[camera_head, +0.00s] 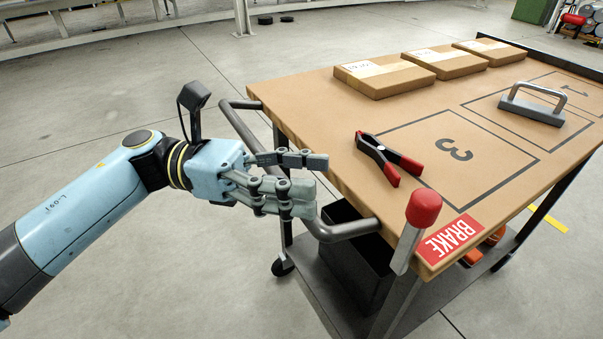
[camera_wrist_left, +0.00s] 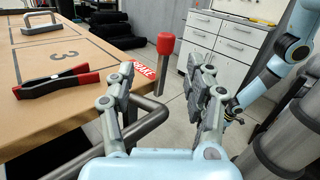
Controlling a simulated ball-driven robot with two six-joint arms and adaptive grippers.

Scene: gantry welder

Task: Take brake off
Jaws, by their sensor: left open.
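The brake lever has a red knob (camera_head: 424,207) on a flat metal bar (camera_head: 406,249). It stands up, slightly tilted, at the near corner of the cart beside a red BRAKE label (camera_head: 452,238). The knob also shows in the left wrist view (camera_wrist_left: 166,43), beyond and between my fingers. My left gripper (camera_head: 314,181) is open and empty, left of the lever and apart from it, near the cart's push handle (camera_head: 345,231). Its spread fingers show in the left wrist view (camera_wrist_left: 165,82). My right arm shows there at right; its gripper is mostly hidden behind a left finger.
The wooden cart top (camera_head: 350,190) carries a black clamp with red grips (camera_head: 389,157), several flat cardboard boxes (camera_head: 385,76) and a grey handle (camera_head: 532,103). A dark bin (camera_head: 350,260) is below. White drawers (camera_wrist_left: 235,45) stand beyond. Floor at left is clear.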

